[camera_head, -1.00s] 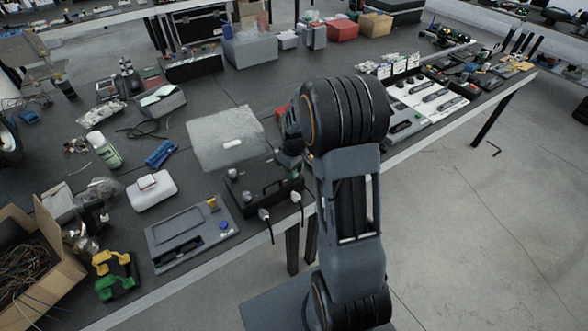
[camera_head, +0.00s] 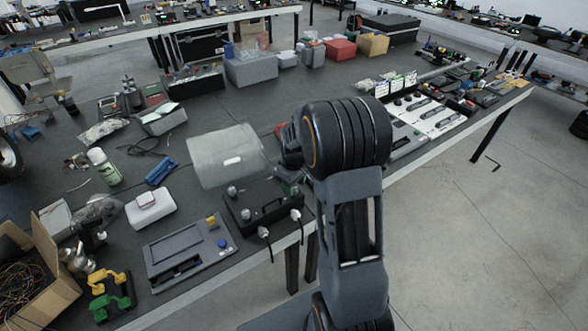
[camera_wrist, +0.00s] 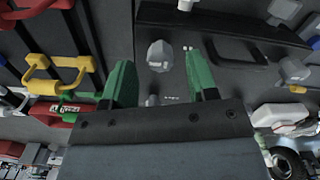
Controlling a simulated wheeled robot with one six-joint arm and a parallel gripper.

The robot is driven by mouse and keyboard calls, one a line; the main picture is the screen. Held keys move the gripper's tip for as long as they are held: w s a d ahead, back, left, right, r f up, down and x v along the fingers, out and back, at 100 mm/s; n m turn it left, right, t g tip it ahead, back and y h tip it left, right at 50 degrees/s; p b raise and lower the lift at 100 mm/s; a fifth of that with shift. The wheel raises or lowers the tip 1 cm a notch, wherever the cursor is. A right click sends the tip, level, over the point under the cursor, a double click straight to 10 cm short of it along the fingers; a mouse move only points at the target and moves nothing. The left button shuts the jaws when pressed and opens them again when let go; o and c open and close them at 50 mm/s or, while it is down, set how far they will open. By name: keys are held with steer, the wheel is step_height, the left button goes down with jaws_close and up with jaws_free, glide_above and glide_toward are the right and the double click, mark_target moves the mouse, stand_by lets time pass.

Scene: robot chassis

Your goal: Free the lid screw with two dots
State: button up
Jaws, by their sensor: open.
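A grey screw knob (camera_wrist: 159,56) stands on the dark chassis panel in the wrist view, with small pale marks beside it that look like two dots. A second grey knob (camera_wrist: 152,100) sits lower, partly hidden by my gripper, with a row of small marks beside it. My gripper (camera_wrist: 162,80) has green fingers spread apart and empty. The upper knob appears between and just beyond the fingertips, apart from both.
A black handle (camera_wrist: 235,47) rises right of the knobs. A pale panel (camera_head: 213,170) lies behind the chassis. A grey tray (camera_head: 190,250) and white box (camera_head: 150,210) are to its left. A yellow handle (camera_wrist: 58,75) shows at left in the wrist view.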

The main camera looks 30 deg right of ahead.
step_height(320, 180, up, 12)
steer(key=shift+r, duration=0.2)
stand_by(0.7)
steer(key=s+a+m+t, duration=0.2)
steer(key=s+a, duration=0.2)
steer(key=s, duration=0.4)
steer(key=s+a+r+m+t, duration=0.1)
steer(key=s+a+m, duration=0.1)
steer(key=s+a, duration=0.3)
steer(key=shift+s+a+r+m+t, duration=0.3)
steer(key=shift+s+m+t, duration=0.1)
steer(key=shift+s, duration=1.2)
steer(key=shift+c, duration=0.3)
